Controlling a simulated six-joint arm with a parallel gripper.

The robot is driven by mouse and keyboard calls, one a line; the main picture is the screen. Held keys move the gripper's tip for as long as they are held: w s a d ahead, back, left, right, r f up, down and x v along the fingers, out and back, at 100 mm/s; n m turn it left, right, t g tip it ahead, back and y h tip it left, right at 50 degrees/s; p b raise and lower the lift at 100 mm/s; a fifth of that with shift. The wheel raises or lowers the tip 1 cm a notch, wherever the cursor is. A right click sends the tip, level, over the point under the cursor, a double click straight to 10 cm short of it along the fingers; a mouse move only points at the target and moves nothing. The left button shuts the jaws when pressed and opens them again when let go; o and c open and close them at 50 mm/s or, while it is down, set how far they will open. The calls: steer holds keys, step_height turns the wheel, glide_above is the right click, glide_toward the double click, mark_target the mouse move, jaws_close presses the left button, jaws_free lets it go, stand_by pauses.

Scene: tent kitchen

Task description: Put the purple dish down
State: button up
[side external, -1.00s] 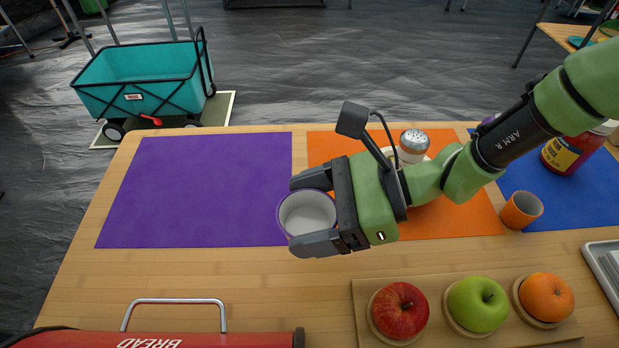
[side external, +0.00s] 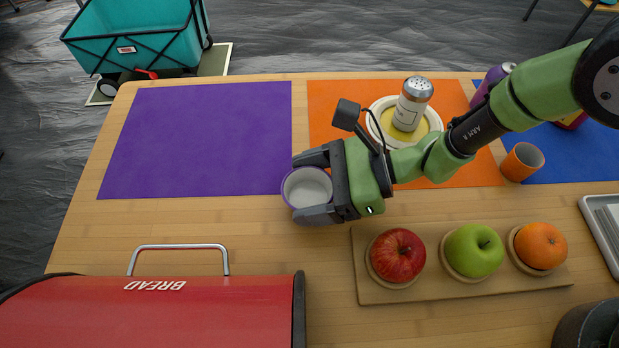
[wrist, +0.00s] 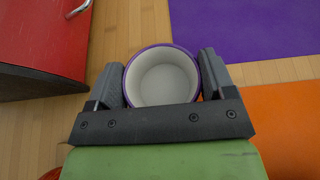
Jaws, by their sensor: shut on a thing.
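The purple dish is a small round bowl (side external: 307,187) with a purple rim and a white inside. My gripper (side external: 312,187) is shut on it, one finger on each side. The dish looks upright, near the front right corner of the purple mat (side external: 200,140). I cannot tell whether it touches the table or hangs above it. In the wrist view the dish (wrist: 161,80) sits between the two fingers (wrist: 162,88), with the purple mat (wrist: 245,25) ahead to the right.
A red bread box (side external: 170,310) stands at front left. A board (side external: 430,292) with a red apple, a green apple and an orange is at front right. An orange mat (side external: 335,95) bears a plate with a shaker. An orange cup (side external: 521,162) stands right. The purple mat is empty.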

steer(key=shift+f, duration=0.55)
steer(key=o, duration=0.9)
